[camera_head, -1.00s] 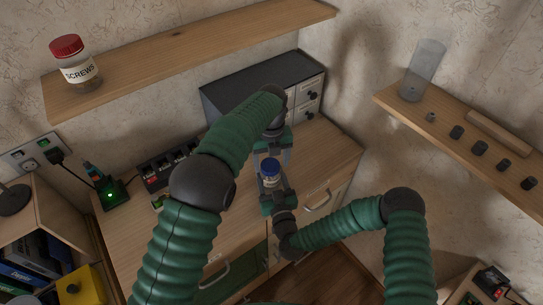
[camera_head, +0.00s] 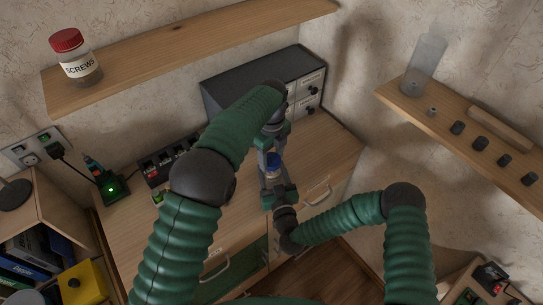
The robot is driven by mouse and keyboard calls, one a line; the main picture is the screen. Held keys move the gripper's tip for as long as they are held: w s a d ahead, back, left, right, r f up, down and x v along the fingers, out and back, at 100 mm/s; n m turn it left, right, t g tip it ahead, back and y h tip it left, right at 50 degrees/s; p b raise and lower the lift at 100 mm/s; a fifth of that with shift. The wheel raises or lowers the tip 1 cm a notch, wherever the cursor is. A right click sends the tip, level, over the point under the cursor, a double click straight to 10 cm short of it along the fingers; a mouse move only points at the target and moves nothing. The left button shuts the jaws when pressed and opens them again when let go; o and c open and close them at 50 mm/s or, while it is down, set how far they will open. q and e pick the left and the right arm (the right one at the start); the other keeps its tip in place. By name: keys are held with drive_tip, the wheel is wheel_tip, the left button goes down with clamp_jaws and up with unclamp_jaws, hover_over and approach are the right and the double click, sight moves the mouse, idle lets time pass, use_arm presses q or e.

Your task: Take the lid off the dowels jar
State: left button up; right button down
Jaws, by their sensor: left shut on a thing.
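The jar shows mainly as its blue lid (camera_head: 273,160), above the wooden counter near the drawer cabinet. Its body is mostly hidden between the grippers, and no label on it can be read. My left gripper (camera_head: 271,150) comes down from above and is shut on the blue lid. My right gripper (camera_head: 277,180) comes up from below, close around the jar's body. Its fingertips are too small and covered to tell whether they grip the jar. The lid appears to be still at the jar.
A grey drawer cabinet (camera_head: 247,84) stands behind the grippers on the counter (camera_head: 325,160). A screws jar with a red lid (camera_head: 75,57) stands on the upper left shelf (camera_head: 180,55). A clear cylinder (camera_head: 426,65) stands on the right shelf (camera_head: 450,122). A green-lit charger (camera_head: 112,188) sits at left.

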use_arm(q)
drive_tip(key=n, duration=0.6)
drive_tip(key=shift+d+r+n, duration=0.1)
drive_tip(key=shift+d+n, duration=0.2)
use_arm(e)
drive_tip(key=shift+s+a, duration=0.15)
drive_tip(key=shift+a, duration=0.2)
use_arm(q)
drive_tip(key=n, duration=0.6)
drive_tip(key=shift+w+n, duration=0.1)
drive_tip(key=shift+n, duration=0.2)
drive_tip(key=n, duration=0.6)
drive_tip(key=shift+n, duration=0.3)
use_arm(e)
drive_tip(key=shift+s, duration=0.1)
use_arm(q)
drive_tip(key=n, duration=0.9)
drive_tip(key=shift+a+r+n, duration=0.1)
drive_tip(key=shift+n, duration=0.3)
use_arm(e)
drive_tip(key=shift+a, duration=0.1)
use_arm(q)
drive_tip(key=n, duration=1.2)
drive_tip(key=shift+n, duration=0.4)
drive_tip(key=n, duration=0.5)
